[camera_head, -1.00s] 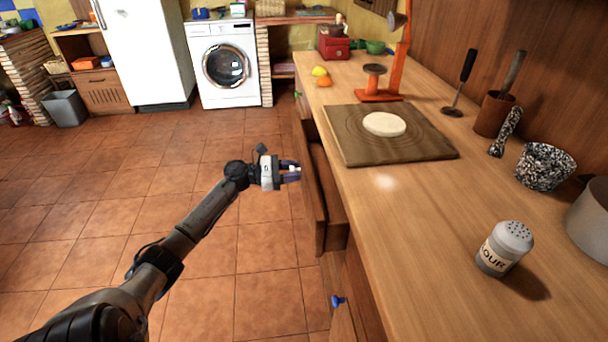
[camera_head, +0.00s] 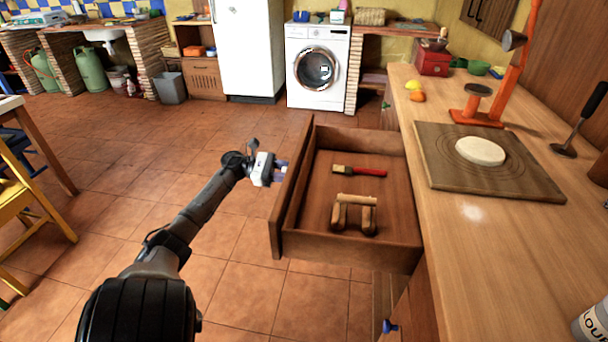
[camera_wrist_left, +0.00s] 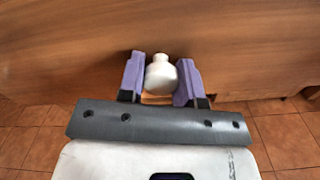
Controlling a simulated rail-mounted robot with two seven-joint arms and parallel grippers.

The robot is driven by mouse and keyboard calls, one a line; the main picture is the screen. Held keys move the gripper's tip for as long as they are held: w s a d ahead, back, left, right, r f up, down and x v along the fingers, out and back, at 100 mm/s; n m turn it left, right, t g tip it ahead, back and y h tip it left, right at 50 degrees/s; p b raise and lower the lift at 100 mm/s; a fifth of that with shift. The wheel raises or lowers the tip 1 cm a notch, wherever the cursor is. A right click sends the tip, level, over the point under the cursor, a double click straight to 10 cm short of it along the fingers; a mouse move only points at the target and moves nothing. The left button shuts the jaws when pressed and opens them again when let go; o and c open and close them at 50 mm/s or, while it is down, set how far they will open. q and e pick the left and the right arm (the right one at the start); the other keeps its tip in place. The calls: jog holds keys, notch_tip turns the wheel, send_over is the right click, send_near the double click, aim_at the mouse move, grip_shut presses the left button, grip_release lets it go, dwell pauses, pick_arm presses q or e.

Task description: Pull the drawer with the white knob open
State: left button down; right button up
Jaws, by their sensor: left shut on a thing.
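The wooden drawer (camera_head: 317,218) stands pulled well out of the counter in the head view, its inside in plain sight. My left gripper (camera_head: 281,172) is at the outer face of the drawer front. In the left wrist view my left gripper (camera_wrist_left: 160,80) is shut on the white knob (camera_wrist_left: 161,74), with a purple finger on each side. The knob is on the drawer front (camera_wrist_left: 60,50). In the head view the knob is hidden behind the gripper and drawer front. My right gripper is not in view.
A red-handled brush (camera_head: 358,171) and a wooden tool (camera_head: 355,212) lie in the drawer. A blue knob (camera_head: 389,326) shows lower on the counter. The counter holds a board (camera_head: 440,170) with dough (camera_head: 480,151). The tiled floor left of the drawer is clear.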

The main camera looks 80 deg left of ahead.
pick_arm(q)
jog(key=shift+v, duration=1.35)
jog(key=c, duration=0.8)
grip_release()
jog(key=p+v, duration=0.2)
jog(key=v, duration=1.1)
jog(key=shift+s+a+p, duration=0.2)
jog(key=shift+s+p, duration=0.2)
